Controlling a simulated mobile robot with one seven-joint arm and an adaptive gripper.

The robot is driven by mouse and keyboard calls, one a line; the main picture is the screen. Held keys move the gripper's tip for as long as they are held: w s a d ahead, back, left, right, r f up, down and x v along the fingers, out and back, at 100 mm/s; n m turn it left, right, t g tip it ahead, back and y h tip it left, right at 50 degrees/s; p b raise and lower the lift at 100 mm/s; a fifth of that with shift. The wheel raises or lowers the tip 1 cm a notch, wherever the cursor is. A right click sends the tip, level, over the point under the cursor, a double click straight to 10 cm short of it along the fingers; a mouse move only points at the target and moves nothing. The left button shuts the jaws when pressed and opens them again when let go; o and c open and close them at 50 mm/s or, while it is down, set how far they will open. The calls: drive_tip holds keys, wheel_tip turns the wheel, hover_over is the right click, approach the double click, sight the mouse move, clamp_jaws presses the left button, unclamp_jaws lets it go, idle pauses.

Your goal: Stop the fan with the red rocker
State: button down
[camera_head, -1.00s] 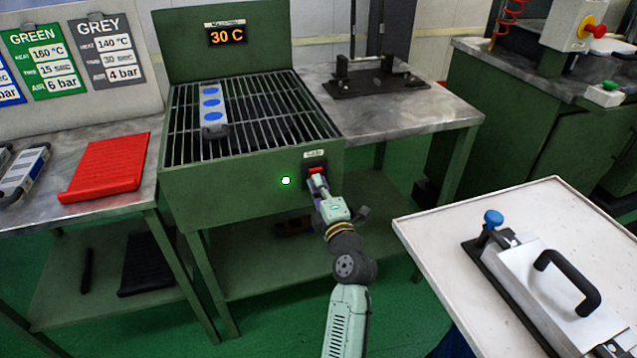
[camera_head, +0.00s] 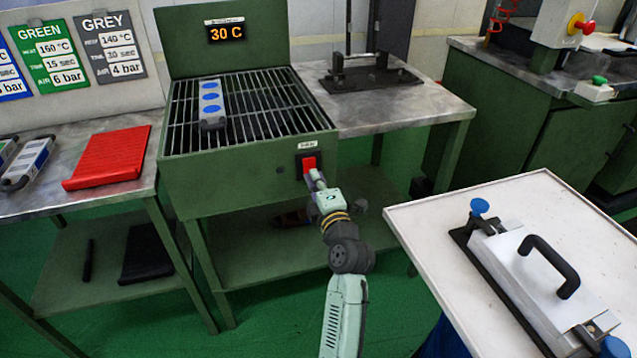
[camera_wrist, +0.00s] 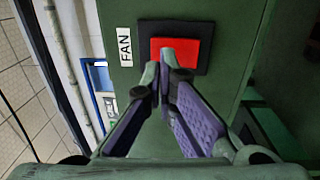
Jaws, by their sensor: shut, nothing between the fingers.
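The red rocker (camera_head: 309,163) sits in a black frame on the green front panel of the cooling bench, under a small white label. In the wrist view the red rocker (camera_wrist: 195,49) shows beside a label reading FAN. My gripper (camera_head: 315,178) is shut and empty, with its fingertips at the lower edge of the rocker. In the wrist view my gripper's (camera_wrist: 167,62) tips overlap the rocker's lower left part; I cannot tell whether they touch it. A small round spot (camera_head: 280,170) on the panel left of the rocker is dark.
A blue-and-grey mould (camera_head: 211,100) lies on the grille (camera_head: 262,108), below a display (camera_head: 226,33) reading 30 C. A white table (camera_head: 420,230) with a clamped metal mould (camera_head: 535,270) stands to the right.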

drive_tip(key=r+b+v, duration=0.1)
drive_tip(key=b+v, duration=0.2)
drive_tip(key=v, duration=0.7)
drive_tip(key=shift+s+r, duration=0.2)
drive_tip(key=shift+r, duration=0.2)
